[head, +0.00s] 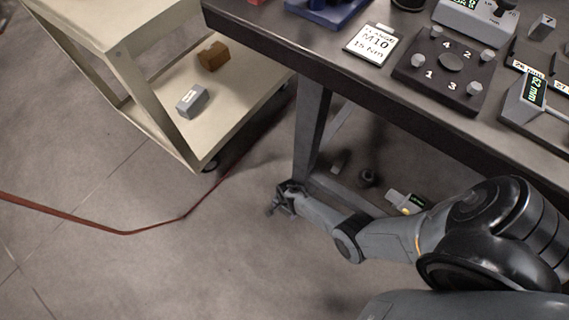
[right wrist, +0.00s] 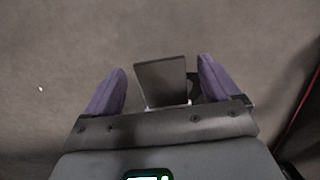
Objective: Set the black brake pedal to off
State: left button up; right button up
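In the right wrist view, a dark flat plate (right wrist: 161,82) with a pale near edge shows between my fingers; it may be the black brake pedal, but I cannot be sure. My right gripper (right wrist: 162,66) has its two purple fingers apart, one on each side of the plate, with gaps showing between them and it. In the head view, my right gripper (head: 274,205) is low, just left of the workbench leg, and small and dark there. I cannot make out a pedal or its setting in that view. My left gripper is not in view.
A beige cart (head: 248,85) stands at the upper left, with a brown block (head: 213,55) and a grey box (head: 191,101) on its lower shelf. A dark workbench (head: 270,32) fills the upper right. A red cable (head: 160,228) crosses open floor at left.

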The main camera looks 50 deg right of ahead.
jog(key=shift+r+p, duration=0.45)
notch_tip(320, 180, up, 10)
jog(key=d+p, duration=0.1)
jog(key=p, duration=0.6)
jog(key=shift+p, duration=0.35)
jog(key=shift+f, duration=0.1)
